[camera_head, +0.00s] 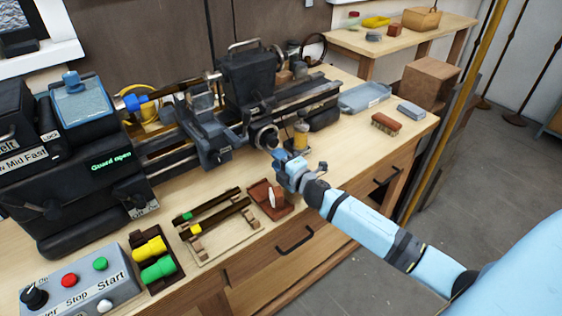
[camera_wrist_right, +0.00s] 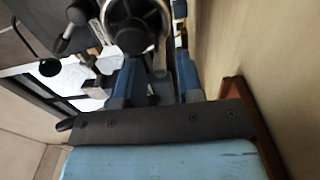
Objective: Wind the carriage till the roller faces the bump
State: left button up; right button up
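The lathe carriage (camera_head: 212,142) sits on the bed at the middle of the head view. Its handwheel (camera_head: 264,138) is on the front, facing me. My right gripper (camera_head: 281,158) is just in front and below that wheel. In the right wrist view the round handwheel (camera_wrist_right: 136,22) is at the top. The two blue fingers (camera_wrist_right: 156,82) stand apart, with a grey handle (camera_wrist_right: 160,58) reaching down between their tips. I see no clear contact on both sides of it. I cannot make out the roller or the bump. My left gripper is not in view.
A control box (camera_head: 75,294) is at the front left. Yellow and green handles (camera_head: 150,250) and a small red-brown tray (camera_head: 270,200) are along the front edge. A grey-blue tray (camera_head: 364,97), a brush (camera_head: 385,123) and a grey block (camera_head: 411,110) are on the right.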

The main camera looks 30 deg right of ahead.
jog(key=c, duration=0.6)
jog(key=shift+d, duration=0.1)
jog(key=shift+d+f, duration=0.15)
jog(key=shift+d, duration=0.2)
jog(key=shift+w+d+f+b, duration=0.1)
jog(key=shift+d+b, duration=0.25)
jog(key=shift+d, duration=0.95)
jog(key=o, duration=0.6)
